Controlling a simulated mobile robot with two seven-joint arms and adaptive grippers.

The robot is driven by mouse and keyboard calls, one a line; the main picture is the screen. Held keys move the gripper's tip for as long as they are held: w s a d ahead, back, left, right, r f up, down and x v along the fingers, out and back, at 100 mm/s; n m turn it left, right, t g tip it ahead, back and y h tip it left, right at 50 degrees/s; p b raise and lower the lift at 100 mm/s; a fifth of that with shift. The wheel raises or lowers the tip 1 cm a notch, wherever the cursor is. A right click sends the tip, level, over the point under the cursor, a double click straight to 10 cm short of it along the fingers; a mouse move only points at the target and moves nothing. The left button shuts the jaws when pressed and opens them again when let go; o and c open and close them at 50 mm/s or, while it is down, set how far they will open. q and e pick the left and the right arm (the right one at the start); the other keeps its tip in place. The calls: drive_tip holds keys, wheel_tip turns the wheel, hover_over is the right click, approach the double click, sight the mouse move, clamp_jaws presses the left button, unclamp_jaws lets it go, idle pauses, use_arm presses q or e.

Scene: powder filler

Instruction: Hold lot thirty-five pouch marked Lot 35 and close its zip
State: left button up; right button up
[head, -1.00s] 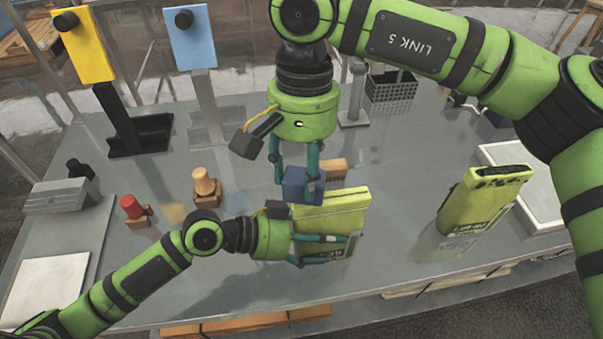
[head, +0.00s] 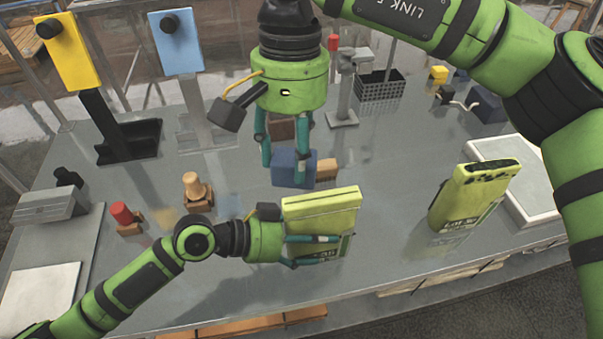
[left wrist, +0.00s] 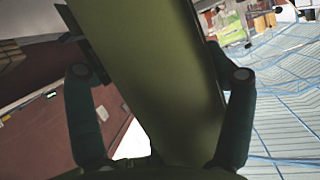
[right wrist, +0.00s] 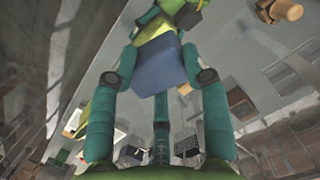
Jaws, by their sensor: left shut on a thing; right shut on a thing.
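A yellow-green pouch (head: 322,215) stands upright at the table's front middle; its dark label, partly hidden by fingers, shows "35". My left gripper (head: 335,249) is shut on its lower body from the left. In the left wrist view the pouch (left wrist: 155,75) fills the space between the fingers. My right gripper (head: 288,172) points down and is shut on a blue block (head: 292,168), behind and above the pouch's top edge. In the right wrist view the blue block (right wrist: 158,65) sits between the fingertips. The pouch's top looks flat with a thin line; I cannot tell if its zip is closed.
A second yellow-green pouch (head: 474,194) with dark openings on top stands at right beside a white tray (head: 515,205). Stamps (head: 196,187) (head: 122,214) stand at left, a black basket (head: 380,88) behind. The front middle-right table is clear.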

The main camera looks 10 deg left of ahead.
use_arm(q)
drive_tip(key=o, duration=0.7)
drive_tip(key=shift+o, duration=0.2)
drive_tip(key=shift+a, duration=0.15)
drive_tip(key=v, duration=1.1)
drive_tip(key=shift+a+r, duration=0.2)
drive_tip(key=shift+a, duration=0.15)
drive_tip(key=shift+s, duration=0.2)
use_arm(e)
drive_tip(key=shift+f, duration=0.1)
